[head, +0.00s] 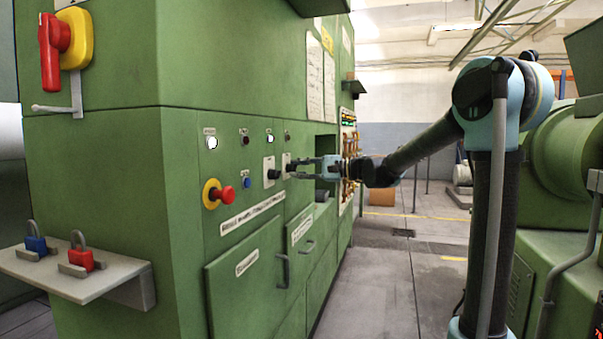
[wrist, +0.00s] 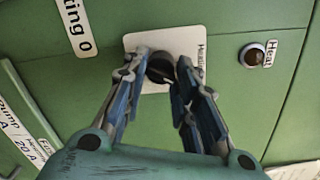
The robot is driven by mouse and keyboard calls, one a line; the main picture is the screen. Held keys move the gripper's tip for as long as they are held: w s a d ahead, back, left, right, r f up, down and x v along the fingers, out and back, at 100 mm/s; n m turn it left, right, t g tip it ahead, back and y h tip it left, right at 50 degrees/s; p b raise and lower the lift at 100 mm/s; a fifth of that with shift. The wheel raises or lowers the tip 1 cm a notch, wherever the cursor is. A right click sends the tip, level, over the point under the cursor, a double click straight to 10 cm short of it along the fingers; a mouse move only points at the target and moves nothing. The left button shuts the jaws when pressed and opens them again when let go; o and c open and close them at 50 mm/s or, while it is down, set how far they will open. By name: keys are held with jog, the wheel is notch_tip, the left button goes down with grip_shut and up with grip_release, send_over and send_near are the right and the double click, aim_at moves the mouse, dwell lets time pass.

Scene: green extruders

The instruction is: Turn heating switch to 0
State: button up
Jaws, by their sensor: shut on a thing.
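The heating switch is a black round knob (wrist: 158,68) on a white plate (wrist: 140,42) whose partly covered label begins "Heati", in the wrist view. My gripper (wrist: 158,74) has its two fingers on either side of the knob, shut on it. In the head view my gripper (head: 289,168) reaches from the right to a white plate (head: 286,159) on the green cabinet front. The fingers hide the knob there. The knob's exact pointer position cannot be read.
A similar black knob (head: 273,174) sits just left of my gripper. A red emergency button (head: 226,193) and an indicator lamp (head: 212,143) are farther left. In the wrist view a dark lamp (wrist: 257,53) is to the right. Floor (head: 385,270) below is clear.

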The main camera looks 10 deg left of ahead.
jog(key=n, duration=0.5)
jog(key=shift+n, duration=0.7)
jog(key=o, duration=1)
jog(key=shift+a+t, duration=0.1)
jog(key=shift+t, duration=0.2)
jog(key=shift+o, duration=0.2)
jog(key=d, duration=1.2)
jog(key=shift+s+r, duration=0.25)
jog(key=shift+r, duration=0.05)
